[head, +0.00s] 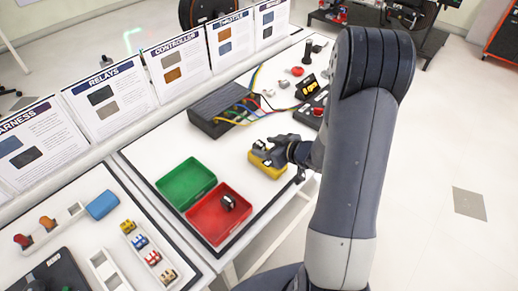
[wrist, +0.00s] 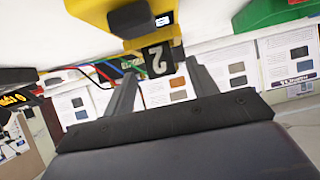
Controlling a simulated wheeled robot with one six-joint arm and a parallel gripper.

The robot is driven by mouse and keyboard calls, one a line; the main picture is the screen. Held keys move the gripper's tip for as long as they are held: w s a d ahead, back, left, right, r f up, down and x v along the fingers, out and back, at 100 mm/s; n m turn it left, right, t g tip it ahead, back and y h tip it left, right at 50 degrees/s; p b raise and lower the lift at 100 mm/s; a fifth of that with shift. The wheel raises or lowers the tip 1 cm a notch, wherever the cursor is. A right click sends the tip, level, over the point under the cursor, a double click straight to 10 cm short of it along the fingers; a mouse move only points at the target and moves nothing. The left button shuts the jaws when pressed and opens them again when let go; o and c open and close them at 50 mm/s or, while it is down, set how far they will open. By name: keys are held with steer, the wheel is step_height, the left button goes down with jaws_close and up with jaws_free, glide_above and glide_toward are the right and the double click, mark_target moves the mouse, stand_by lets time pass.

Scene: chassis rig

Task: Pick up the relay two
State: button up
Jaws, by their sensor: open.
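The relay two is a small black block with a white "2" (wrist: 158,59), seated at the yellow holder (wrist: 108,12) in the wrist view. My gripper (wrist: 161,72) is open, with one finger on each side of the relay; I cannot tell whether they touch it. In the head view my gripper (head: 283,150) is over the yellow holder (head: 266,167) on the white table and partly hides it, so the relay is hard to make out there.
A green tray (head: 185,181) and a red tray (head: 203,226) stand left of the holder; a dark relay (head: 229,202) lies in the red one. A black box with coloured cables (head: 222,108) is behind. Sign boards line the table's back edge.

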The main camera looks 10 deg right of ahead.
mark_target(261, 145)
steer(key=x, duration=0.5)
steer(key=shift+a+r, duration=0.15)
steer(key=shift+r, duration=0.05)
steer(key=shift+c, duration=0.5)
steer(key=c, duration=1.1)
